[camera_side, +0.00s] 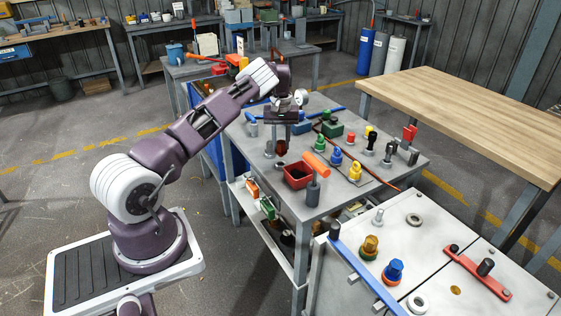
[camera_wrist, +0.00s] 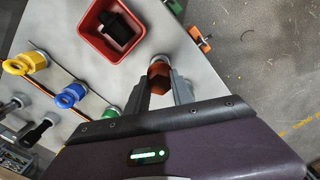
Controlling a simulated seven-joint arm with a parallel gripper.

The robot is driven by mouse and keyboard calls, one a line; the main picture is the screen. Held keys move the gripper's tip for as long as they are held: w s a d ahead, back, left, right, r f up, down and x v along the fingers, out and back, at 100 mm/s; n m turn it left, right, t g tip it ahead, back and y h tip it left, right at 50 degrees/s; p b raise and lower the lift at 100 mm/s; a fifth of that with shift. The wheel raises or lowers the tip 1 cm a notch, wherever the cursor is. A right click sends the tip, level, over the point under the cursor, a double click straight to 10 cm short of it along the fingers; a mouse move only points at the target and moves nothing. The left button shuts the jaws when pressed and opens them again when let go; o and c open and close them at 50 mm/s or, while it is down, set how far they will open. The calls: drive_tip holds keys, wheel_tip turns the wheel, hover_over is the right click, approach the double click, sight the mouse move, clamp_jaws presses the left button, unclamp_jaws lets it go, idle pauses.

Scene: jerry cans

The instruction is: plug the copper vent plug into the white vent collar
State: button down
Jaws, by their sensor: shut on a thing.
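The copper vent plug (camera_wrist: 158,78) is a hexagonal brown-orange piece between my fingertips in the wrist view. In the side view the plug (camera_side: 281,147) shows dark reddish-brown below my gripper (camera_side: 282,135), at the left part of the grey bench. My gripper is shut on it, pointing down. A pale round part shows at the plug's far end; I cannot tell whether the plug is clear of the bench. On the pale metal tops at lower right are a whitish ring collar (camera_side: 417,303) and a greyer ring (camera_side: 414,219); I cannot tell for certain which is the white vent collar.
A red bin (camera_side: 296,175) with a black piece in it stands close to my gripper. Blue (camera_side: 336,158), yellow (camera_side: 354,171) and green (camera_side: 320,143) plugs stand nearby.

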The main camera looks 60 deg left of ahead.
sight(283, 142)
drive_tip(key=shift+r, duration=0.2)
drive_tip(key=r, duration=0.6)
drive_tip(key=shift+w+d+r, duration=0.25)
drive_tip(key=shift+d+r, duration=0.05)
drive_tip(key=shift+d, duration=0.05)
drive_tip(key=w+d+m, duration=0.2)
drive_tip(key=w+d, duration=0.3)
drive_tip(key=d, duration=1)
drive_tip(key=w+d+m, duration=0.1)
drive_tip(key=w+d, duration=0.3)
drive_tip(key=d, duration=1.1)
drive_tip(key=s+d+m, duration=0.2)
drive_tip(key=s+d, duration=0.2)
drive_tip(key=d, duration=1.1)
drive_tip(key=s+d+m, duration=0.1)
drive_tip(key=s+d, duration=0.3)
drive_tip(key=d, duration=1.1)
drive_tip(key=shift+s+d+f, duration=0.1)
drive_tip(key=shift+s+f, duration=0.05)
drive_tip(key=shift+f, duration=1.15)
drive_tip(key=shift+s+d+f, duration=0.1)
drive_tip(key=shift+f, duration=1.2)
